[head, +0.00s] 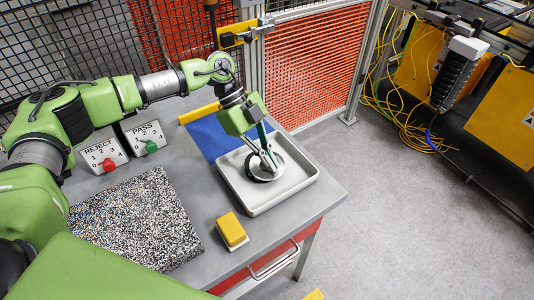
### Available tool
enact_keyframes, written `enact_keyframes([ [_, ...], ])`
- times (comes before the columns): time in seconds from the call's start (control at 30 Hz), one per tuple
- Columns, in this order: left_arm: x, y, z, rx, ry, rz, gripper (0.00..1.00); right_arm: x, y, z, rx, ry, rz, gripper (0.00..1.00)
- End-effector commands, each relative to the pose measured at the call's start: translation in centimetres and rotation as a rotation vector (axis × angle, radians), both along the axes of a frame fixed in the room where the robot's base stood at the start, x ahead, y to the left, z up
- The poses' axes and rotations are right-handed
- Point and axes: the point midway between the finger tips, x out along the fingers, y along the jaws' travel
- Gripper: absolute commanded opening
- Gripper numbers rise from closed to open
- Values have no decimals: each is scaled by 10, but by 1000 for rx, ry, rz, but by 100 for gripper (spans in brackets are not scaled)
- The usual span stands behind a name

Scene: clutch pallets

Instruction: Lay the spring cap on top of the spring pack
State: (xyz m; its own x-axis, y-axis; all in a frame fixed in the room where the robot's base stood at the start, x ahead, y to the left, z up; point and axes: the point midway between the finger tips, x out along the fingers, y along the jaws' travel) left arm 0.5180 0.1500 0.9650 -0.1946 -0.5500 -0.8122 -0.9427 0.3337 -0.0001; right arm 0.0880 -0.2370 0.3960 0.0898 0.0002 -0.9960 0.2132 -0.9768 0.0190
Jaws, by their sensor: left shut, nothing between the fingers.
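My left gripper (271,164) reaches down from above into a grey-white tray (286,199) at the front right of the table. It is shut with nothing between its fingers. A round, metallic, dark-and-silver part (262,174) lies in the tray right under and beside the fingers. The gripper hides some of it, and I cannot tell whether it is the spring cap, the spring pack or both together. I also cannot tell whether the fingertips touch it. My right gripper is not in view.
A blue mat (209,136) lies behind the tray. A yellow block (231,230) sits in front of it. A speckled black-and-white mat (135,222) lies at left. REJECT (103,154) and PASS (145,137) boxes stand behind that mat. Mesh fencing (315,62) rises behind the table.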

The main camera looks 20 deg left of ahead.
Motion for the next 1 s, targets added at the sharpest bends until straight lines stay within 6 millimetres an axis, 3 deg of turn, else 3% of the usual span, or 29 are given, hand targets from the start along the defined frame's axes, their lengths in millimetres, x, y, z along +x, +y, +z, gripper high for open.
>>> enact_keyframes([
  [0.27, 1, 3, -2, 3, 0, 1, 0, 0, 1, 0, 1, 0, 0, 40],
  [0.47, 8, 22, -1, 3, 0, 3, 0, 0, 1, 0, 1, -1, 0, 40],
  [0.73, 8, 22, -1, 2, -1, 0, 0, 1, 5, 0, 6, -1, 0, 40],
  [1.0, 7, 22, 16, 2, 1, 0, 0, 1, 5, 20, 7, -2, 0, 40],
])
